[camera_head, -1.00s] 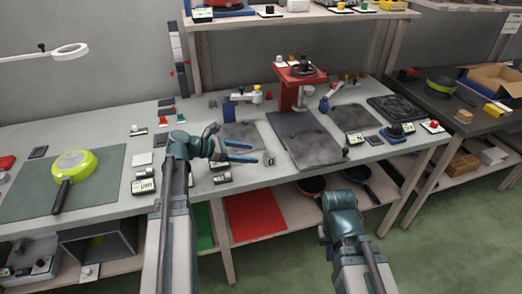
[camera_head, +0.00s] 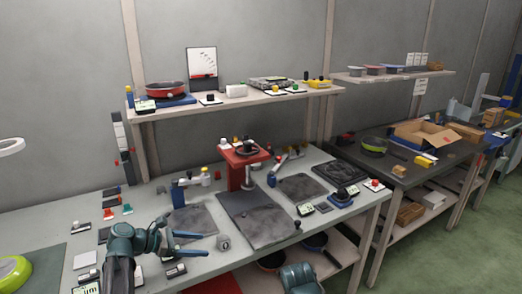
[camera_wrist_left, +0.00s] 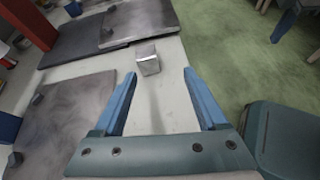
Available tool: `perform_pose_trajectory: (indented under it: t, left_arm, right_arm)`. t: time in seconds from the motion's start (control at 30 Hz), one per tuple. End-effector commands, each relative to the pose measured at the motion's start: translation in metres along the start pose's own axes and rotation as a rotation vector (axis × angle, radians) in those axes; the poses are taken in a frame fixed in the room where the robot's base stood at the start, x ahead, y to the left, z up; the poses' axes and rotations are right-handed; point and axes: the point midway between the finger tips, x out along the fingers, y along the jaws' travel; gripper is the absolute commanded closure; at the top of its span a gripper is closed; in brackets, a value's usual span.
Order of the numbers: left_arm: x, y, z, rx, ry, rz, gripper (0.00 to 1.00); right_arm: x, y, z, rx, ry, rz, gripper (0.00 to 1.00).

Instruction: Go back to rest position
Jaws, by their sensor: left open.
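My left gripper (camera_head: 205,245) is open and empty, held over the front of the grey workbench (camera_head: 58,225). In the left wrist view its two blue fingers (camera_wrist_left: 160,75) are spread apart with nothing between them. A small metallic cube (camera_head: 223,242) is just beyond the fingertips; it also shows in the left wrist view (camera_wrist_left: 148,58), apart from both fingers. A teal part of my right arm (camera_head: 300,278) shows at the bottom edge of the head view; the right gripper is out of view.
Dark plates (camera_head: 258,220) and a red press stand (camera_head: 240,170) occupy the bench beyond the gripper. A green pan (camera_head: 14,272) lies at the left edge. A shelf (camera_head: 225,100) holding a red pan (camera_head: 166,89) is above. Green floor (camera_head: 425,255) is open at right.

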Motion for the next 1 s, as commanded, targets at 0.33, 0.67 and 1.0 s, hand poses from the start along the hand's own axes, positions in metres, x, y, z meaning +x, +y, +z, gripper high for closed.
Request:
perform_pose_trajectory:
  t: [0.33, 0.67, 1.0]
  left_arm:
    - [0.09, -0.144, 0.027, 0.891, 0.361, -0.521, 0.25]
    - [0.087, -0.232, 0.041, 1.722, 0.485, -1.141, 0.25]
    - [0.076, -0.249, 0.05, 2.016, 0.491, -1.425, 0.25]
  right_arm:
    - [-0.058, 0.005, 0.003, 0.0, 0.0, 0.0, 1.0]
    - [-0.098, 0.009, 0.006, 0.001, 0.0, 0.0, 1.0]
    - [-0.109, 0.01, 0.006, 0.001, 0.0, 0.0, 1.0]
